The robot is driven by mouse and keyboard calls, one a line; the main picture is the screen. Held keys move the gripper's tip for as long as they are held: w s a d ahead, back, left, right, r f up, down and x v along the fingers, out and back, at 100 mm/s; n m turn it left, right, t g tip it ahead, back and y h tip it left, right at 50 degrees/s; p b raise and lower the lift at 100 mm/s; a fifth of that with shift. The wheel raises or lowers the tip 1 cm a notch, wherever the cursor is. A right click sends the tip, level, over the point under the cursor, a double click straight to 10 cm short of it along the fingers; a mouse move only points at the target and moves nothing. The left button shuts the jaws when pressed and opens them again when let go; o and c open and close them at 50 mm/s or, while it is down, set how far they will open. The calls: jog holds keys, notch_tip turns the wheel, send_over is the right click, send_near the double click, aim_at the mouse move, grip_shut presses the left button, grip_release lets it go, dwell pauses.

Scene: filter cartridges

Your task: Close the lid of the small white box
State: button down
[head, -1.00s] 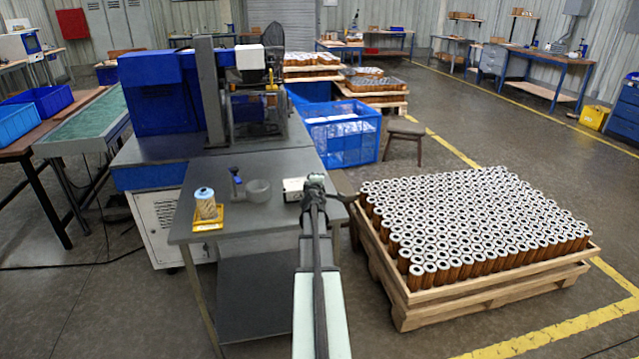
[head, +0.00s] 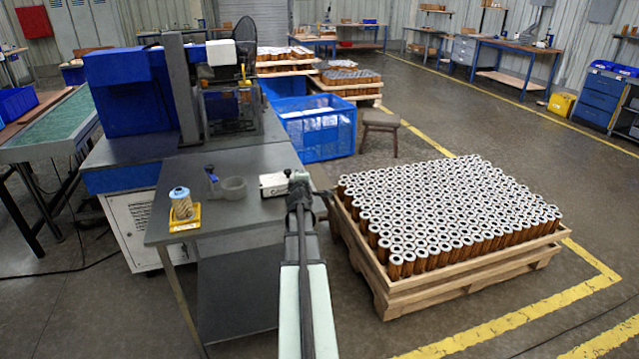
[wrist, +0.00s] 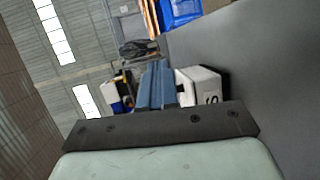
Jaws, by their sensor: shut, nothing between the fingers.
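The small white box (head: 273,185) sits near the right edge of the grey metal table, with dark lettering on its near side. It also shows in the wrist view (wrist: 203,86), just right of the fingers, with a dark part at its right end. I cannot tell how far its lid is open. My gripper (head: 299,181) is at the right side of the box, at about its height. In the wrist view the two blue-grey fingers (wrist: 158,84) are together and empty, close beside the box. I cannot tell whether they touch it.
A blue machine (head: 130,90) stands behind. A wooden pallet (head: 400,296) of many cartridges stands right of my arm. The table's front is clear.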

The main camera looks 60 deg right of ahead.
jog(key=s+a+r, duration=0.1)
jog(key=s+a, duration=0.2)
jog(key=s, duration=0.6)
jog(key=shift+r, duration=0.3)
